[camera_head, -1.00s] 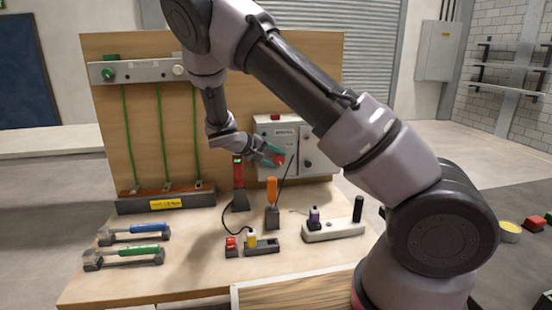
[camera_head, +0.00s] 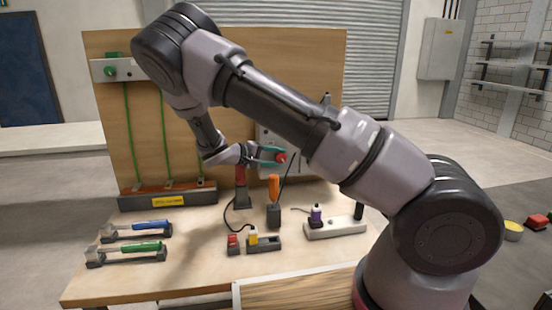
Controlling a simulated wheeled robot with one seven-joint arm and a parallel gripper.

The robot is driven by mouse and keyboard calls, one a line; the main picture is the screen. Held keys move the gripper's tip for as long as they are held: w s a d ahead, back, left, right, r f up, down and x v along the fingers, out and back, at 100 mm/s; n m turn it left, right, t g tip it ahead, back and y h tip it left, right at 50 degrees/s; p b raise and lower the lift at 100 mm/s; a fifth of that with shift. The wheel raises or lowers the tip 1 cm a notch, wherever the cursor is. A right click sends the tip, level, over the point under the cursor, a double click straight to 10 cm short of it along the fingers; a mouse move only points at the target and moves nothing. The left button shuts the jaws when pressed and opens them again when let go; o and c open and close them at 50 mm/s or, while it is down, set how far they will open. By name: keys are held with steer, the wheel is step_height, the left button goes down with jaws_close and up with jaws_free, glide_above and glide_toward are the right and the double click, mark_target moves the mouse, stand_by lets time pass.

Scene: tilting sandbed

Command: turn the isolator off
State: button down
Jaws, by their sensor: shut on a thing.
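The isolator is a grey box (camera_head: 266,137) on the wooden back board, with a red knob (camera_head: 281,157) on its front. My forearm hides much of the box. My gripper (camera_head: 275,156), with teal fingers, reaches in from the left and is shut on the red knob. The fingers look roughly level, one above the other. The knob's exact angle and any markings around it are too small to tell.
A black-and-red stand (camera_head: 241,190) and an orange-handled tool in a holder (camera_head: 274,190) stand below the gripper. A white power strip (camera_head: 335,228), a blue-handled tool (camera_head: 150,226) and a green-handled tool (camera_head: 143,248) lie on the bench.

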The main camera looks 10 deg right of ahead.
steer(key=shift+c, duration=1.4)
jaws_free()
steer(key=shift+a, duration=0.1)
steer(key=v, duration=1)
steer(key=shift+s+a, duration=0.2)
steer(key=shift+a, duration=0.05)
steer(key=shift+r, duration=0.1)
